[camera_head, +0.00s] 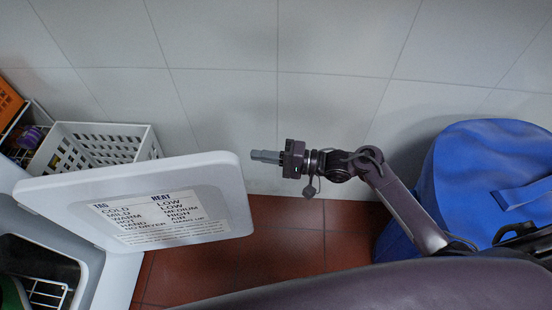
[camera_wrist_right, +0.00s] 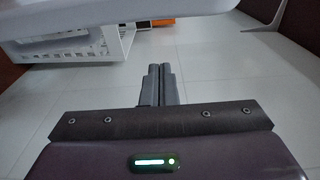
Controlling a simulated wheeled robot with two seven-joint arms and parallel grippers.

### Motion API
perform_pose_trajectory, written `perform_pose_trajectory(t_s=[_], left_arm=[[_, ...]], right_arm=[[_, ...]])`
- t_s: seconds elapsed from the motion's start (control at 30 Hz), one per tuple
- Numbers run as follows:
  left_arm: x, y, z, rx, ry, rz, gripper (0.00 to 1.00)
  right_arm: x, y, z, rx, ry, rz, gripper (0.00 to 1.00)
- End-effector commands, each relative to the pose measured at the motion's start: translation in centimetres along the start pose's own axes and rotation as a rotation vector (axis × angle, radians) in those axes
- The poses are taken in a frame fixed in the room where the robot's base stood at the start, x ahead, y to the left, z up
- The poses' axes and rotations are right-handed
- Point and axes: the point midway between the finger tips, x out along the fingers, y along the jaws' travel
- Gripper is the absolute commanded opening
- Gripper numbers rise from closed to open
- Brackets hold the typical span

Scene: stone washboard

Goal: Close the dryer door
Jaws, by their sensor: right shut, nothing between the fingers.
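The dryer door (camera_head: 215,192) stands open in the head view, swung out from the dryer body (camera_head: 118,275) at the lower left. It is a pale panel with a printed label facing up toward the camera. My right gripper (camera_head: 254,156) is shut and empty, just to the right of the door's far right corner. A small gap seems to show between fingertips and door; I cannot tell the depth. In the right wrist view the shut fingers (camera_wrist_right: 157,72) point at the tiled surface, with a pale edge (camera_wrist_right: 110,15) across the top, likely the door. My left gripper is not in view.
A white plastic basket (camera_head: 140,143) stands behind the door at the left, with an orange item (camera_head: 8,102) beside it. A blue bag (camera_head: 480,175) is at the right beside my right arm. White tiled wall fills the back; red floor tiles (camera_head: 290,240) lie clear between.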

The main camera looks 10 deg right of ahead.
Motion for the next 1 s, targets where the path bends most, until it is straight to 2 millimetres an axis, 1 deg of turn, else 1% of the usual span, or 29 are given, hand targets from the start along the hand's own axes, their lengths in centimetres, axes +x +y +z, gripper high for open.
perform_pose_trajectory(t_s=[0.03,0.1,0.2,0.23,0.3,0.4,0.5,1.0], left_arm=[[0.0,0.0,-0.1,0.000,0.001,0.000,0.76],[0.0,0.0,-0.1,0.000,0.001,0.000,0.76],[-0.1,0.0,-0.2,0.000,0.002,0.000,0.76],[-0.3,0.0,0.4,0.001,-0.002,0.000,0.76],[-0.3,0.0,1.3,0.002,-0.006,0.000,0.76],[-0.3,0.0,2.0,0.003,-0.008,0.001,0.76],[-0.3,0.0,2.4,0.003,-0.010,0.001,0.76],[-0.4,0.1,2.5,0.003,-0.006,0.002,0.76]], right_arm=[[1.3,-0.1,0.0,0.000,0.000,-0.003,0.00],[2.8,0.0,-0.1,0.000,0.000,-0.003,0.00],[4.3,0.0,0.2,0.001,0.001,0.001,0.00],[3.8,0.0,0.9,0.003,0.002,0.005,0.00],[3.4,0.0,2.0,0.002,0.002,0.004,0.00],[3.0,0.0,3.0,0.001,0.002,0.003,0.00],[2.8,0.1,3.5,-0.001,0.003,0.003,0.00],[2.7,0.1,3.8,-0.001,0.005,0.003,0.00]])
